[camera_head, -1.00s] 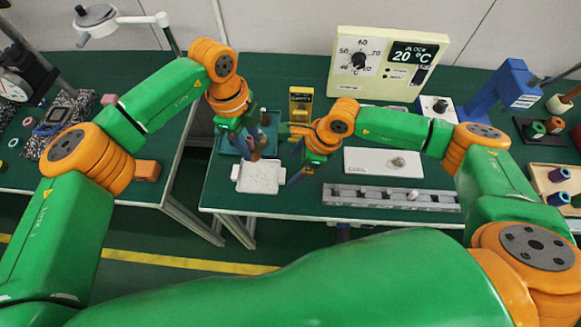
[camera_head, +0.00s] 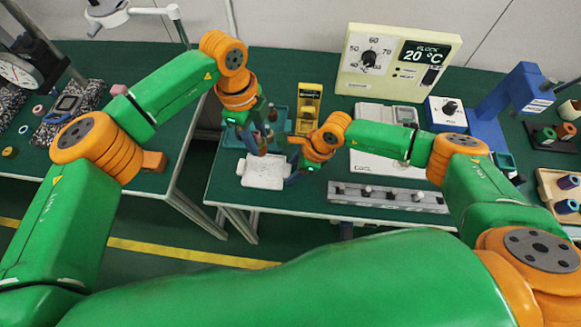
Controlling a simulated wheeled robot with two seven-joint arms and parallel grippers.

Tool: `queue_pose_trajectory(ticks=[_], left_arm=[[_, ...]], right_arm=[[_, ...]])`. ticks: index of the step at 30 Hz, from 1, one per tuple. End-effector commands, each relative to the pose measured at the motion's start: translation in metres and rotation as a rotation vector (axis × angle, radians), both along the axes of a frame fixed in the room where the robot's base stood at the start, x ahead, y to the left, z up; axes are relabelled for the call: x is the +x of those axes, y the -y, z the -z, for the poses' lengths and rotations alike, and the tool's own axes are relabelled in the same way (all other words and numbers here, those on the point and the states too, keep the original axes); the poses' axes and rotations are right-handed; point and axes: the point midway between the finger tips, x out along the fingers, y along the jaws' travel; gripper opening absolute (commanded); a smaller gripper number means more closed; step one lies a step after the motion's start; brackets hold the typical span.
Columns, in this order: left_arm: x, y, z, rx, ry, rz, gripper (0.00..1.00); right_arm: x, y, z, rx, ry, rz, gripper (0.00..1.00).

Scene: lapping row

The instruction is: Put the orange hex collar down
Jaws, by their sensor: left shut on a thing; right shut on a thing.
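I cannot pick out the orange hex collar with certainty. My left gripper (camera_head: 262,148) points down between the teal tray and the white tray. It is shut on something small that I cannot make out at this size. My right gripper (camera_head: 291,180) is lower and to the right, at the right edge of the white tray (camera_head: 262,173). It is shut too, and its own wrist and fingers hide what it holds. I cannot tell whether either held thing touches a surface.
A teal tray (camera_head: 234,139) and a yellow device (camera_head: 308,101) stand behind the grippers. A grey rail (camera_head: 388,197) with several small parts lies to the right. An orange block (camera_head: 153,161) is on the left table, across a gap.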

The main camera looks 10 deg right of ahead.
Motion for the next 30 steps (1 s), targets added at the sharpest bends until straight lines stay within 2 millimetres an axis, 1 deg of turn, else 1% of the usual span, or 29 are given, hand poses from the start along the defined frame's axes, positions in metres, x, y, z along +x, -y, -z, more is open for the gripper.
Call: queue_pose_trajectory(ticks=[2, 5, 12, 14, 17, 18, 23, 27, 30], left_arm=[[-0.001, 0.0, 0.001, 0.0, -0.002, -0.041, 0.0], [-0.002, 0.001, 0.003, 0.003, -0.004, -0.167, 0.0], [-0.002, 0.0, 0.008, -0.002, -0.005, -0.548, 0.0], [-0.001, 0.0, 0.01, -0.004, -0.004, -0.609, 0.0], [-0.002, 0.0, 0.029, -0.004, -0.008, -0.651, 0.0], [-0.002, 0.0, 0.038, -0.004, -0.008, -0.654, 0.0], [-0.002, 0.0, 0.068, -0.004, -0.006, -0.651, 0.0], [-0.002, 0.0, 0.099, -0.004, -0.008, -0.651, 0.0], [-0.001, -0.001, 0.108, -0.004, -0.004, -0.65, 0.0]], right_arm=[[0.0, 0.0, 0.0, 0.0, 0.0, 0.0, 0.0], [0.0, 0.0, 0.0, 0.0, 0.0, 0.0, 0.0], [0.0, 0.0, 0.0, 0.0, 0.0, 0.0, 0.0], [0.0, 0.0, 0.0, 0.0, 0.0, 0.0, 0.0], [0.0, 0.0, 0.0, 0.0, 0.0, 0.0, 0.0], [0.0, 0.0, 0.0, 0.0, 0.0, 0.0, 0.0], [0.0, 0.0, 0.0, 0.0, 0.0, 0.0, 0.0], [0.0, 0.0, 0.0, 0.0, 0.0, 0.0, 0.0], [0.0, 0.0, 0.0, 0.0, 0.0, 0.0, 0.0]])
